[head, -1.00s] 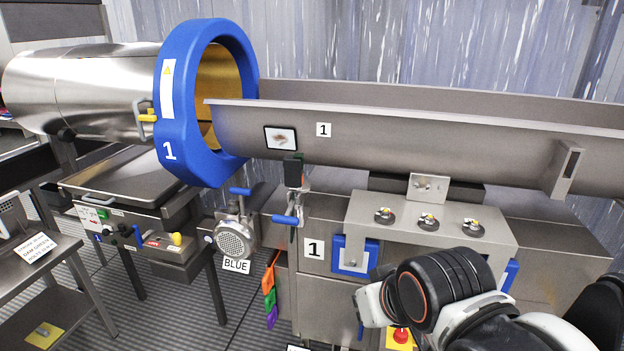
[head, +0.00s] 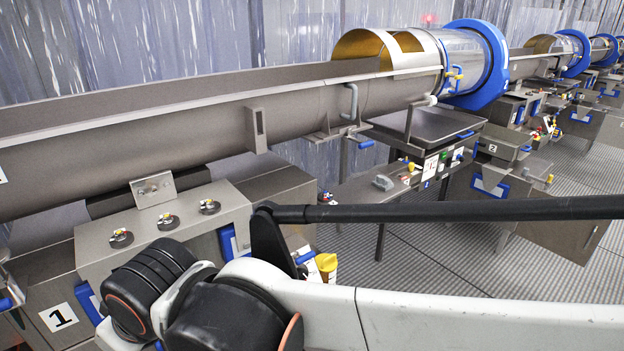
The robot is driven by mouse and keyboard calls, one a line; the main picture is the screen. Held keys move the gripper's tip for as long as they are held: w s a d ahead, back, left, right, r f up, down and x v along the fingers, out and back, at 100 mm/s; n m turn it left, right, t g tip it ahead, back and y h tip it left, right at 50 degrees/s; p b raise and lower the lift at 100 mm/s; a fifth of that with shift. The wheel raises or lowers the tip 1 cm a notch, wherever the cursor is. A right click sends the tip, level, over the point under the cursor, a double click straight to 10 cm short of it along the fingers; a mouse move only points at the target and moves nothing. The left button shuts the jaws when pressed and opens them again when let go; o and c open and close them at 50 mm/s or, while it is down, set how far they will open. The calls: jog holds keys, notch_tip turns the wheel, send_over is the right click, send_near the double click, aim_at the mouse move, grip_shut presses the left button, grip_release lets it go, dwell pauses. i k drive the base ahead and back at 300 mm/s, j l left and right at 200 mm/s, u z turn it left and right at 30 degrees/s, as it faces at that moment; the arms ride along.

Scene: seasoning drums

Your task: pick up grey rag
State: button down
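I cannot make out a grey rag for certain. A small grey lump (head: 383,183) lies on the steel surface beside the control panel below the drum; it is too small to tell whether it is cloth. My arm crosses the lower part of the head view, with a long black bar reaching to the right edge. My gripper is out of view.
A long steel trough (head: 200,135) runs above a steel cabinet labelled 1 to a drum with a blue ring (head: 486,65). A control panel (head: 436,165) stands below the drum. More drums line the right back. Ribbed floor (head: 400,270) shows in the middle.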

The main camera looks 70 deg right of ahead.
aim_at(381, 182)
jog(key=z, duration=2.7)
jog(key=u, duration=2.3)
jog(key=z, duration=2.3)
jog(key=i+l, duration=0.3)
jog(key=i, duration=0.15)
jog(key=i+l, duration=0.25)
jog(key=i, duration=0.15)
